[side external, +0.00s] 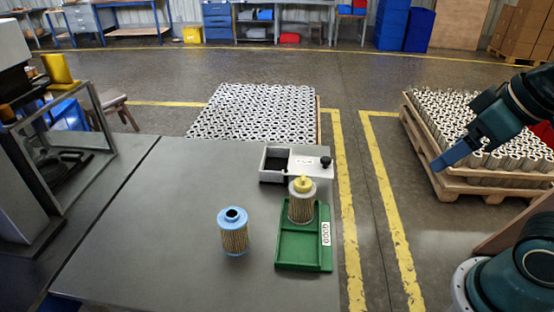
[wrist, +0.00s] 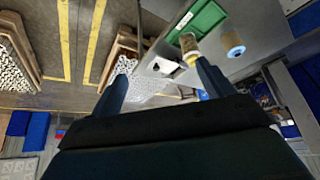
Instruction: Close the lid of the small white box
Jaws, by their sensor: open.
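The small white box (side external: 262,177) stands on the grey table, behind the green tray. Its left part is open and shows a dark inside. A white lid (side external: 303,166) with a black knob (side external: 326,161) lies over the right part. The box also shows in the wrist view (wrist: 166,66), small and between my fingers. My gripper (side external: 438,164) is up in the air to the right of the table, well apart from the box. In the wrist view my gripper (wrist: 162,64) has its two fingers spread with nothing held between them.
A filter with a yellow cap (side external: 301,204) stands in the green tray (side external: 302,252), close in front of the box. A blue-capped filter (side external: 233,236) stands left of the tray. A pallet of cartridges (side external: 490,186) is on the floor below my arm.

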